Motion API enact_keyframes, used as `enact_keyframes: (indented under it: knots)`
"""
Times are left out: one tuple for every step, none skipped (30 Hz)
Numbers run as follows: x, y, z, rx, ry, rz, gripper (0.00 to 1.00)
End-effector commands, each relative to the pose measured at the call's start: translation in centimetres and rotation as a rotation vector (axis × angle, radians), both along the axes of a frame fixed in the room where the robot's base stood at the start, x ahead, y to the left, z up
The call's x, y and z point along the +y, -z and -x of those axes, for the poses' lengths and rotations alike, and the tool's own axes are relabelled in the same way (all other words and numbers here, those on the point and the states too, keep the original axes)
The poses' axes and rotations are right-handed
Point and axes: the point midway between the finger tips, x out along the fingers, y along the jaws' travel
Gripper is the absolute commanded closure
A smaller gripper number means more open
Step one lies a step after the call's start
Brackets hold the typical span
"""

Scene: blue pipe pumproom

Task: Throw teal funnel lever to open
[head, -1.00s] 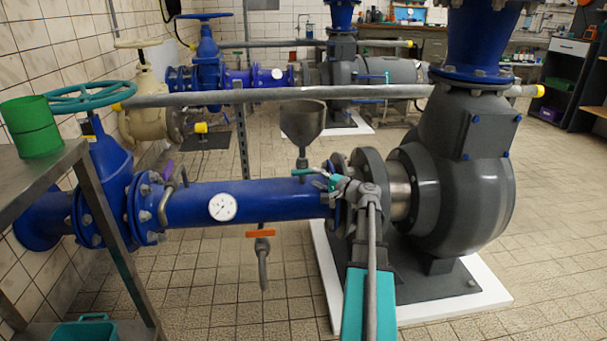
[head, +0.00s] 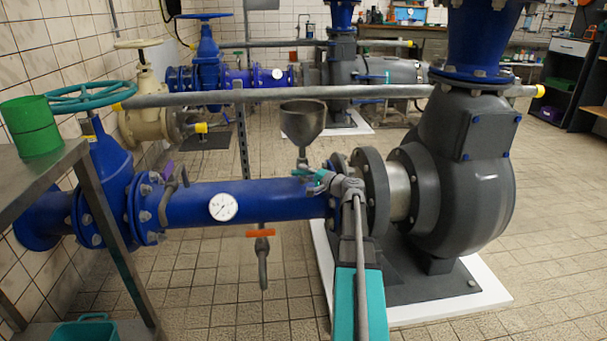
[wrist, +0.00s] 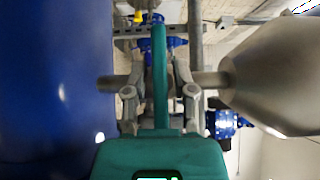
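The grey metal funnel (head: 303,118) stands above the blue pipe on a thin stem. Its teal lever (head: 301,173) is at the stem, just above the pipe. My gripper (head: 326,181) is at the lever's right side, at or very near it. In the wrist view the funnel (wrist: 275,75) is at the right, and its stem (wrist: 208,80) runs across toward the blue pipe. Lever and finger parts overlap there, so I cannot tell whether the fingers are clamped on the lever.
The blue pipe (head: 265,200) with a white gauge (head: 223,207) runs below the lever. A grey flange (head: 371,190) and pump (head: 460,185) stand close on the right. An orange-handled tap (head: 261,233) hangs below the pipe.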

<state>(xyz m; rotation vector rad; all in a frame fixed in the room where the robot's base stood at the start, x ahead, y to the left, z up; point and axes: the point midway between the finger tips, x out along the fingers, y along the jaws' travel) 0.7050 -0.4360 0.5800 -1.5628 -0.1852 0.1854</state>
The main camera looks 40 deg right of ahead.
Motion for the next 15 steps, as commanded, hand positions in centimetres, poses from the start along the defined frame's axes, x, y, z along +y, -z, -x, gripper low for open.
enact_keyframes:
  knots:
    - [0.0, 0.0, 0.01, 0.0, 0.0, 0.0, 0.84]
    - [0.0, 0.0, 0.01, 0.0, 0.0, 0.0, 0.89]
    - [-0.01, 0.0, 0.01, 0.0, 0.0, 0.0, 0.97]
    - [-0.01, 0.0, 0.02, 0.0, 0.0, 0.0, 1.0]
    - [-0.02, 0.0, 0.01, 0.0, 0.0, 0.0, 1.0]
    - [-0.03, 0.0, 0.01, 0.0, 0.0, 0.0, 1.0]
    - [-0.04, 0.0, 0.01, 0.0, 0.001, 0.0, 1.0]
    - [-0.05, 0.0, 0.01, 0.0, 0.001, 0.0, 1.0]
    - [-0.08, 0.0, 0.0, 0.0, 0.002, 0.0, 1.0]
    - [-0.1, 0.0, 0.01, 0.0, 0.002, 0.0, 1.0]
    - [-0.13, 0.0, 0.0, 0.0, 0.003, 0.0, 1.0]
    - [-0.17, 0.0, -0.01, 0.0, 0.003, 0.0, 1.0]
    - [0.36, 0.0, 0.08, 0.0, 0.004, 0.0, 1.0]
    - [0.15, -0.01, 0.02, 0.0, 0.004, 0.0, 1.0]
    - [0.01, -0.02, -0.02, 0.001, 0.004, 0.001, 1.0]
